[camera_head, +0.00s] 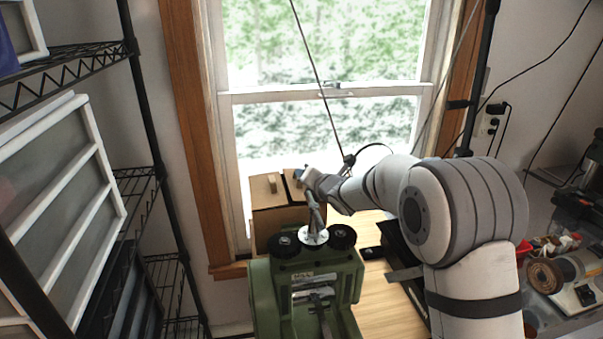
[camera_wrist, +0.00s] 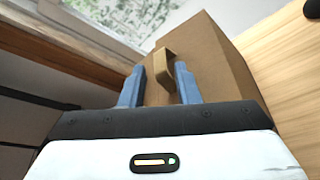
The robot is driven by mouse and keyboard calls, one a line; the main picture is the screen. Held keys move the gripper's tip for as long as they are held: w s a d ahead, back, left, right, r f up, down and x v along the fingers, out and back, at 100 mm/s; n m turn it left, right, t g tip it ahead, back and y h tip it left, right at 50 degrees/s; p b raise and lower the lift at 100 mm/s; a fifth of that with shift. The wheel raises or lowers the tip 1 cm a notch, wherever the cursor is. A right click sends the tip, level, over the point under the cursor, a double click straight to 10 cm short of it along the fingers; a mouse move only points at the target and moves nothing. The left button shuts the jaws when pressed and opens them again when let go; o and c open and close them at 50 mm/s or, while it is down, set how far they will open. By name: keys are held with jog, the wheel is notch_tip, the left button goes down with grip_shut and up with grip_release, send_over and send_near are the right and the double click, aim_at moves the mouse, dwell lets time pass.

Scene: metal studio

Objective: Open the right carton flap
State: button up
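The brown carton (camera_head: 279,216) stands by the window in the head view, its two top flaps lying closed. A small tan handle (camera_head: 272,183) sits on the left flap. The right flap (camera_head: 291,190) is partly covered by my gripper (camera_head: 301,175), at the carton's right top edge. In the wrist view, my gripper (camera_wrist: 160,67) has its two blue fingers apart, on either side of a tan handle (camera_wrist: 163,60) on the carton (camera_wrist: 218,62). Gaps show between handle and fingers; contact cannot be told.
A green machine with black knobs (camera_head: 305,285) stands in front of the carton. A wooden tabletop (camera_head: 382,305) lies to the right. A wire shelf rack (camera_head: 140,200) stands at the left, and the window (camera_head: 325,120) is behind. Tools and spools clutter the far right.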

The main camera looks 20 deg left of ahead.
aim_at(302, 186)
jog(key=shift+p+x, duration=0.45)
jog(key=shift+x, duration=1.3)
jog(key=shift+c, duration=0.2)
grip_shut()
